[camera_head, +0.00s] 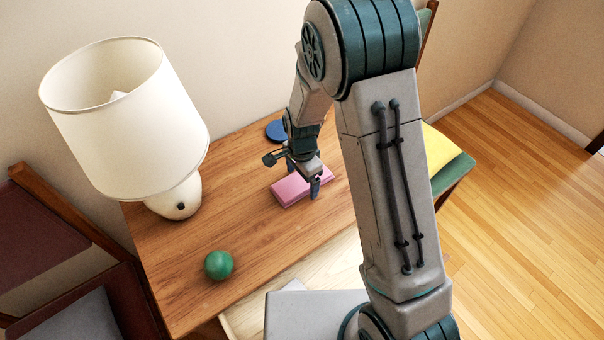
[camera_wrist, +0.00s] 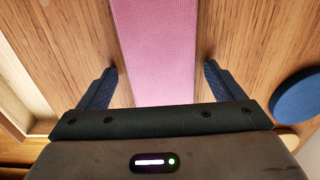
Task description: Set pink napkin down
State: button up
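The pink napkin (camera_head: 289,191) is a folded, flat rectangle lying on the wooden table (camera_head: 185,262). In the wrist view, the napkin (camera_wrist: 155,45) runs as a pink strip between my two fingers. My gripper (camera_head: 303,178) points down over the napkin and is open. In the wrist view, the fingers of my gripper (camera_wrist: 160,87) stand apart on either side of the napkin, with bare wood showing between each finger and the cloth. Part of the napkin is hidden behind my gripper in the head view and under its body in the wrist view.
A blue disc (camera_head: 275,130) lies behind the napkin; it also shows in the wrist view (camera_wrist: 297,97). A green ball (camera_head: 219,265) sits front left. A white lamp (camera_head: 125,125) stands at the left. An open drawer (camera_head: 322,268) juts from the table's front. Bare wood surrounds the napkin.

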aim_at(302, 180)
notch_tip(302, 180, up, 12)
jog(key=s+d+r+n+t, duration=0.1)
jog(key=s+d+r+n, duration=0.4)
jog(key=s, duration=0.4)
jog(key=s+d+r+n+t, duration=0.1)
jog(key=s+d+r+n, duration=0.5)
jog(key=s+d, duration=0.3)
jog(key=shift+s+r+t+p, duration=0.3)
jog(key=shift+r+p, duration=0.1)
